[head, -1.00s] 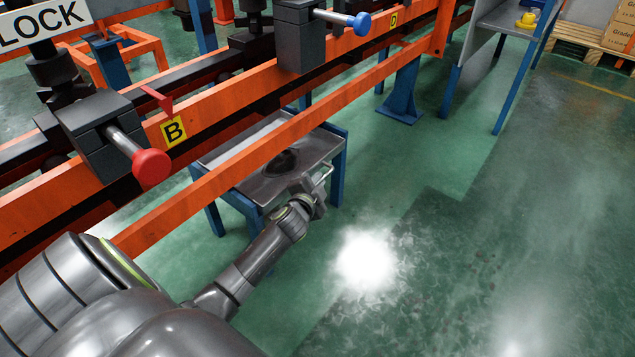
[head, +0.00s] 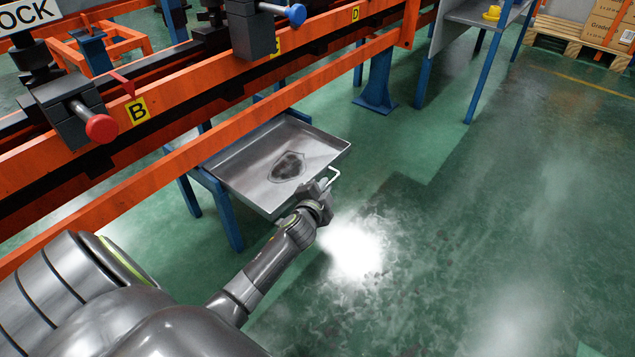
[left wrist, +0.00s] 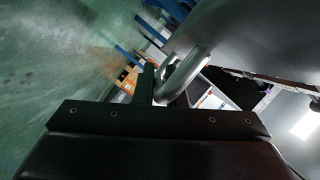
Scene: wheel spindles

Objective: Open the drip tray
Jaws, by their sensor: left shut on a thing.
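The drip tray (head: 240,172) is a shallow grey metal tray with a dark stain on its floor. In the head view it juts out from its blue-legged stand, below the orange rail and toward the aisle. A light metal handle (head: 335,178) is on its front edge. My left gripper (head: 324,188) is at that handle, shut on it. In the left wrist view the curved handle bar (left wrist: 184,72) stands at the finger (left wrist: 148,82); the second finger is hard to make out. My right gripper does not show.
A blue post (head: 378,82) stands behind the tray. The green floor to the right is clear up to a pallet of boxes (head: 590,38).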

